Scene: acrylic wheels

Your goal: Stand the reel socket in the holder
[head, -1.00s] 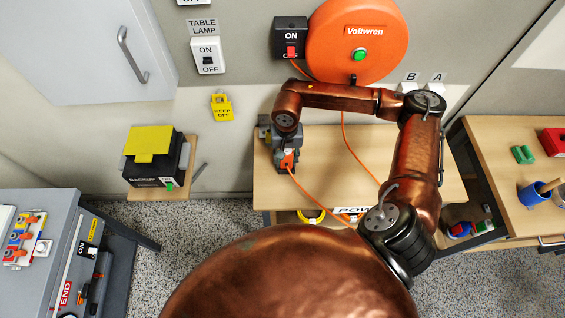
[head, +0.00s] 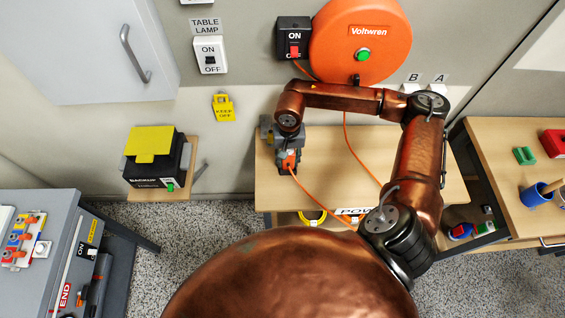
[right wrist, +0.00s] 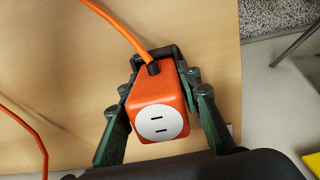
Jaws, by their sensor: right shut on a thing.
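The reel socket (right wrist: 158,112) is an orange block with a round white two-slot face, seen in the right wrist view. Its orange cord leaves the far end. My right gripper (right wrist: 160,100) is shut on it, with dark green fingers along both sides. In the head view the socket (head: 289,161) shows in my right gripper (head: 289,158) over the left part of the wooden bench. A dark bracket (right wrist: 172,51), perhaps the holder, lies around the cord end; I cannot tell whether the socket touches it. My left gripper is not in view.
The bench (head: 340,180) has bare wood to the right, crossed by the orange cord (head: 362,160) from the wall reel (head: 355,50). A grey block (head: 266,130) stands at the bench's back left. A black-and-yellow box (head: 155,160) sits on a shelf farther left.

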